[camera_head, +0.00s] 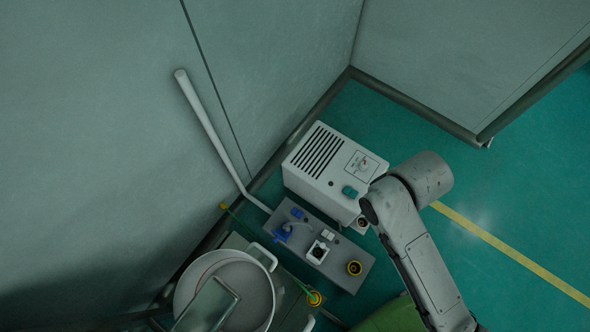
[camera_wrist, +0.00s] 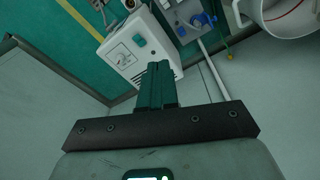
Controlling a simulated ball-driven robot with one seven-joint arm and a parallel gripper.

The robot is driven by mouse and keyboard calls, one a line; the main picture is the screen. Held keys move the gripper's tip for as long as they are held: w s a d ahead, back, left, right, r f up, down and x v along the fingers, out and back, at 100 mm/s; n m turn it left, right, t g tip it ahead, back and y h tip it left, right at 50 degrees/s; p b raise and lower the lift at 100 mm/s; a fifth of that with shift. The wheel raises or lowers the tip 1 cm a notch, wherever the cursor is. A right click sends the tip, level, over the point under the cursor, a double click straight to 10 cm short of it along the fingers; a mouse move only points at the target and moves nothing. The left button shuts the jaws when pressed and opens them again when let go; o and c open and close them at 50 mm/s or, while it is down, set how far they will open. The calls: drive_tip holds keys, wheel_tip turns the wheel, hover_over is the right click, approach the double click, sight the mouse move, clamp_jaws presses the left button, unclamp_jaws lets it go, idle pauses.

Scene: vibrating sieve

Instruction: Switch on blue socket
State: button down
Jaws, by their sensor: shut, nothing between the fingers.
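A grey socket panel (camera_head: 330,262) stands low beside the wall. A blue socket or plug (camera_head: 283,233) is at its left end, with a smaller blue part (camera_head: 297,213) just above it; I cannot tell the switch's position. The blue piece also shows at the top of the wrist view (camera_wrist: 201,20). My gripper (camera_wrist: 158,66) is shut and empty in the wrist view, its fingertips appearing over the edge of a white vented box (camera_wrist: 125,45). In the head view my gripper is hidden and only my arm shows, to the right of the panel.
The white box (camera_head: 318,180), with a dial and green knob, stands behind the panel. A round white sieve pan (camera_head: 264,270) is at lower left. Green floor at right is clear.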

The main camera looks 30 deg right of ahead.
drive_tip(key=shift+f, duration=0.1)
drive_tip(key=w+a+f+n+b, duration=0.1)
drive_tip(key=w+f+b, duration=0.5)
drive_tip(key=f, duration=0.9)
drive_tip(key=w+a+f+n+b, duration=0.2)
drive_tip(key=w+f+b, duration=0.4)
drive_tip(key=f+b, duration=0.6)
drive_tip(key=w+a+f+n+t+y+b, duration=0.1)
drive_tip(key=w+f+b, duration=0.5)
drive_tip(key=f, duration=1.2)
drive_tip(key=a+n+b, duration=0.1)
drive_tip(key=a+b, duration=0.1)
drive_tip(key=b, duration=0.1)
drive_tip(key=shift+w+a+f+b, duration=0.2)
drive_tip(key=shift+w+a+b, duration=0.05)
drive_tip(key=shift+b, duration=0.15)
drive_tip(key=b, duration=0.8)
hover_over(299, 213)
drive_tip(key=f, duration=1.2)
drive_tip(key=shift+s+d+f, duration=0.1)
drive_tip(key=shift+s+f, duration=0.1)
drive_tip(key=shift+s+f+b, duration=0.2)
drive_tip(key=shift+f+b, duration=0.1)
drive_tip(key=shift+f, duration=0.35)
